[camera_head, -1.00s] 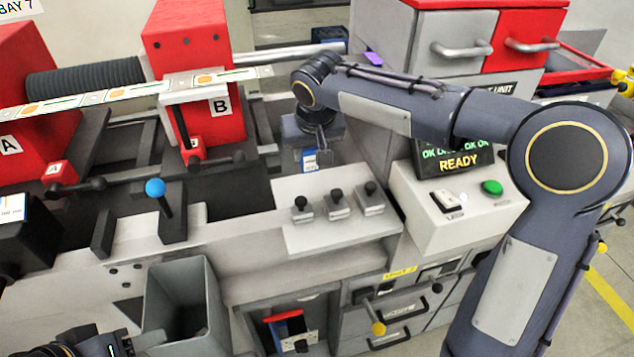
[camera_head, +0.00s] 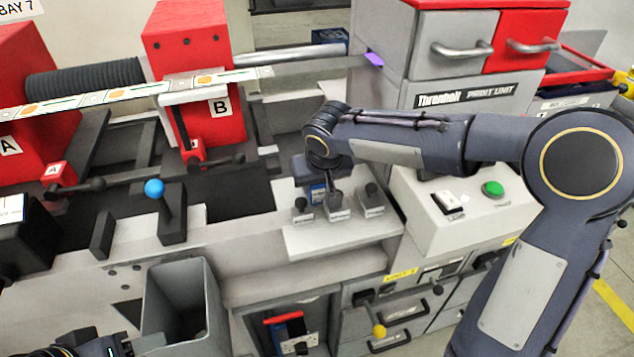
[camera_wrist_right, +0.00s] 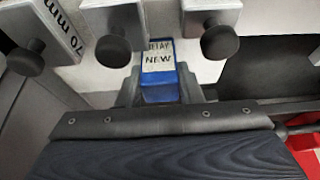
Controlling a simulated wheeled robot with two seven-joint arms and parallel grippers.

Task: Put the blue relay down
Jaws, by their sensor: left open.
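The blue relay (camera_head: 317,192) has a white label and is between the fingers of my right gripper (camera_head: 324,183), just behind the row of knobbed blocks. In the right wrist view the relay (camera_wrist_right: 160,72) shows its label reading NEW, with one dark finger of the gripper (camera_wrist_right: 160,92) on each side. I cannot tell whether its underside touches the surface. My left gripper (camera_head: 85,346) is only partly in view at the bottom left corner, away from the relay; its fingers are mostly cut off.
Several grey blocks with black knobs (camera_head: 338,205) stand on a pale shelf (camera_head: 340,236) close to the relay. A control box (camera_head: 455,215) with a green button is to the right. A grey open bin (camera_head: 180,290) and a blue-knobbed lever (camera_head: 156,188) are to the left.

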